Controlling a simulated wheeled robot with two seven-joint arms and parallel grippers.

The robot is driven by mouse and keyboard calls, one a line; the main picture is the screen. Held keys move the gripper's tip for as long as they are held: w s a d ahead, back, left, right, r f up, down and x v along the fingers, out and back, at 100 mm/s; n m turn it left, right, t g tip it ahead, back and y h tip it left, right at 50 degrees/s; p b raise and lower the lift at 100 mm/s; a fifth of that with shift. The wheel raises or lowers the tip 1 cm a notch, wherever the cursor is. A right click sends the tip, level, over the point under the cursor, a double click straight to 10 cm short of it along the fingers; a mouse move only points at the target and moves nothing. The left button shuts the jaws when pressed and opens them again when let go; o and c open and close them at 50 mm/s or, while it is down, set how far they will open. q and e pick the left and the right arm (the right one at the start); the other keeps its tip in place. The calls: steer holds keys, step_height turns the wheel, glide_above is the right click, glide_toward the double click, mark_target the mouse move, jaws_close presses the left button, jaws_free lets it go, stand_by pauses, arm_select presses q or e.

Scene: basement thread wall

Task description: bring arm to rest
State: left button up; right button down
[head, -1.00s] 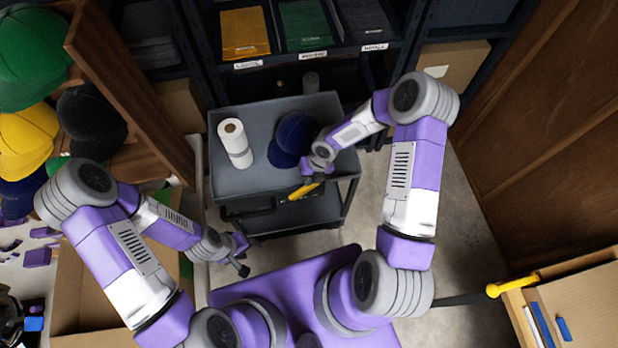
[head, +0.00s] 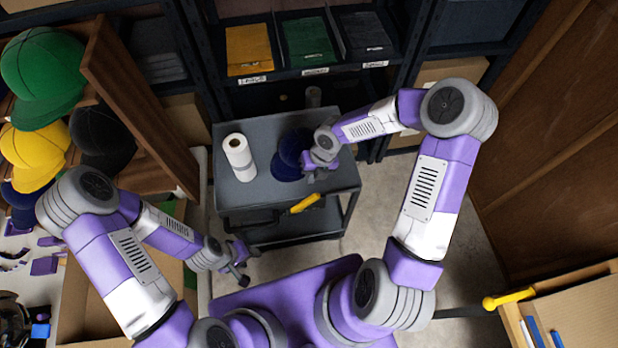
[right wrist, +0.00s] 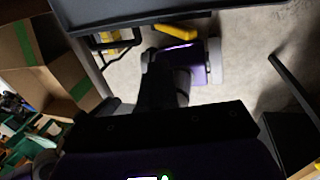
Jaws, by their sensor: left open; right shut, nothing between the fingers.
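My right gripper (head: 311,172) is shut and empty. In the head view it hangs over the front right part of the grey cart (head: 242,197), just in front of a dark blue cap (head: 287,172). It partly hides the cap, and I cannot tell whether they touch. In the right wrist view its dark finger (right wrist: 162,88) points toward the floor beside the cart edge (right wrist: 150,15). My left gripper (head: 238,264) is open and empty, low in front of the cart's left side and apart from it.
A white paper roll (head: 239,158) stands on the cart. A yellow handle (head: 305,203) is at the cart's front. Shelves with bins (head: 248,50) stand behind. A wooden rack with caps (head: 130,90) is at left, a cardboard box (head: 570,310) at right. Floor right of the cart is clear.

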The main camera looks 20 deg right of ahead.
stand_by(0.5)
steer(key=s+a+f+m+y+b, duration=0.2)
steer(key=s+a+f+m, duration=0.3)
steer(key=m, duration=0.4)
steer(key=s+a+f+m+y+b, duration=0.1)
steer(key=s+a+f+m+b, duration=0.15)
steer(key=f+m, duration=0.55)
steer(key=s+d+f+m+h+b, duration=0.1)
steer(key=s+f+m+b, duration=0.3)
steer(key=m, duration=1.6)
steer(key=shift+s+d+f+h, duration=0.3)
steer(key=shift+s+d+f, duration=0.25)
steer(key=shift+s+f, duration=1.05)
steer(key=shift+w, duration=0.1)
